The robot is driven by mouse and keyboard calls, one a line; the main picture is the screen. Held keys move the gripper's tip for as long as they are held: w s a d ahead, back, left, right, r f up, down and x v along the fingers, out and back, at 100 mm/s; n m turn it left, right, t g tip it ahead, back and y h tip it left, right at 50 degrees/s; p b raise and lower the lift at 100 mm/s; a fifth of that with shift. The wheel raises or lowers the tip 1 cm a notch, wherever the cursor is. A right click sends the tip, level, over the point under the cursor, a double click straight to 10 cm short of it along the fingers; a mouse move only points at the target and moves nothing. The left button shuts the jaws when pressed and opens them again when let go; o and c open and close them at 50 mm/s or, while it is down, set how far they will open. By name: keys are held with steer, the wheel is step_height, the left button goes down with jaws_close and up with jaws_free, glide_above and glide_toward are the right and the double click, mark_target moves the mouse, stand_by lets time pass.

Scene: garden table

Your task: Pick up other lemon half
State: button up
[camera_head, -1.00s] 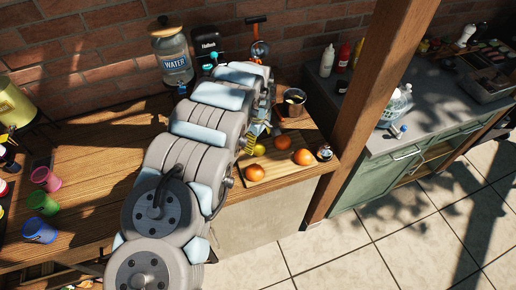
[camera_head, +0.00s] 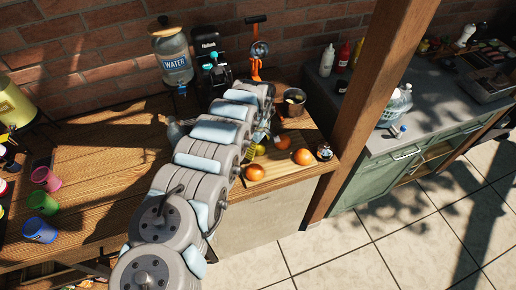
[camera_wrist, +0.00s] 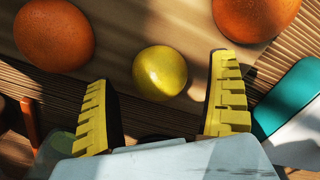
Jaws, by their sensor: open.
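A round yellow lemon piece (camera_wrist: 160,73) rests with smooth peel showing on the wooden cutting board (camera_wrist: 125,22). I cannot see a cut face. My gripper (camera_wrist: 162,90) is open, with one yellow toothed finger on each side of the lemon piece in the wrist view. Gaps show between the lemon and both fingers, and it sits near fingertip level in the picture. In the head view, the lemon (camera_head: 260,149) is a small yellow patch beside my gripper, partly hidden by my arm. No second lemon half is clearly visible.
Oranges lie close by on the board: one left (camera_wrist: 53,43) and one right (camera_wrist: 255,15) in the wrist view. A teal and white object (camera_wrist: 290,95) is right of the right finger. A dark pot (camera_head: 293,102) and an orange press (camera_head: 258,50) stand behind.

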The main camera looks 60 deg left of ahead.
steer(key=shift+f, duration=0.3)
steer(key=c, duration=1.4)
steer(key=shift+o, duration=0.2)
steer(key=shift+r, duration=0.1)
